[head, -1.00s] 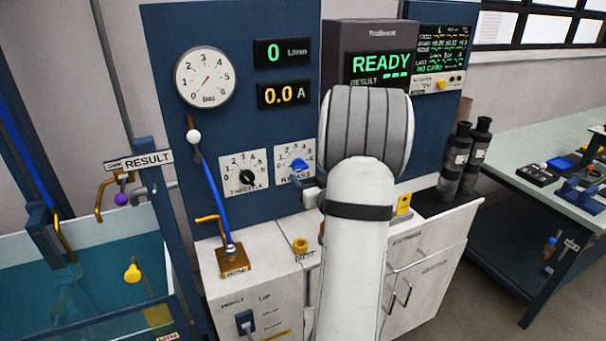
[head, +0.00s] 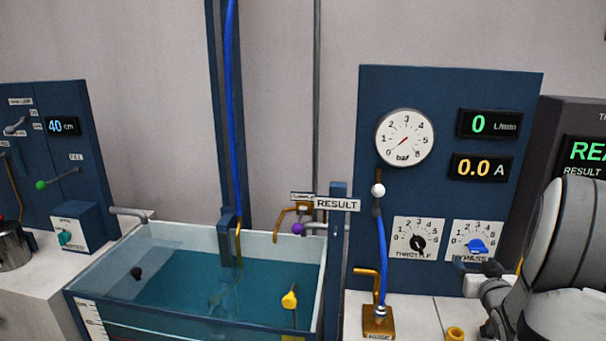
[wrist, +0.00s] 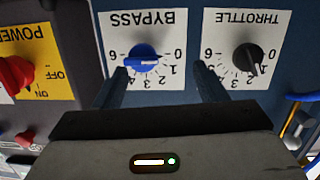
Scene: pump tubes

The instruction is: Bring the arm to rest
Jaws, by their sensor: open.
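My gripper (wrist: 160,85) is open and empty in the wrist view, its two dark fingers apart in front of the instrument panel. The blue bypass knob (wrist: 145,58) shows between and beyond the fingers, with a gap to them. The black throttle knob (wrist: 246,57) is just right of the right finger. In the head view my arm stands at the right edge, and the gripper end (head: 476,276) is beside the bypass dial (head: 477,245), partly hidden by my own arm.
A red power knob (wrist: 14,74) is at the left of the wrist view. In the head view, a glass water tank (head: 75,291) stands left of the panel. A pressure gauge (head: 404,138) reads near zero. A blue hose (head: 381,255) rises from the white counter (head: 415,315).

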